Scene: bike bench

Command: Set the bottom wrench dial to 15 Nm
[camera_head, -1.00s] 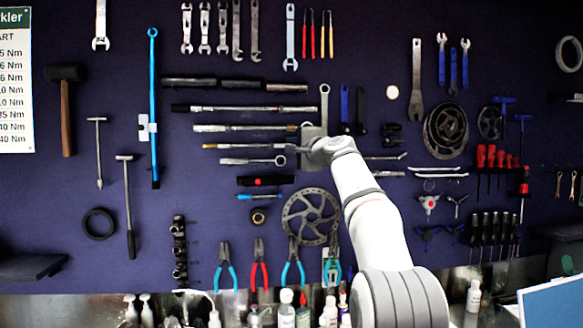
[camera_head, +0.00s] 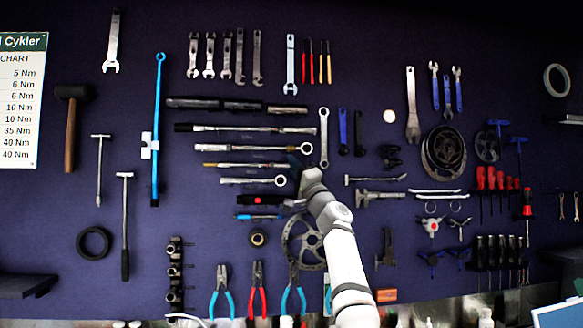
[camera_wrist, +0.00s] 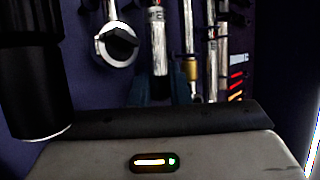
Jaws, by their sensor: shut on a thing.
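Several torque wrenches hang flat on the dark wall, one above another. The bottom wrench (camera_head: 240,165) is a silver bar with a copper-coloured left part; its right end runs to my gripper (camera_head: 295,164). In the wrist view my gripper (camera_wrist: 160,92) has its dark fingers on both sides of the end of a silver shaft (camera_wrist: 159,50), and is shut on it. This looks like the dial end of the bottom wrench. The dial itself is hidden between the fingers, and the scale is too small to read.
A ring-headed tool (camera_head: 250,181) hangs just below, its ring (camera_wrist: 100,48) left of my fingers. Another wrench (camera_head: 245,148) is close above. A black cylinder (camera_wrist: 35,85) is near at far left.

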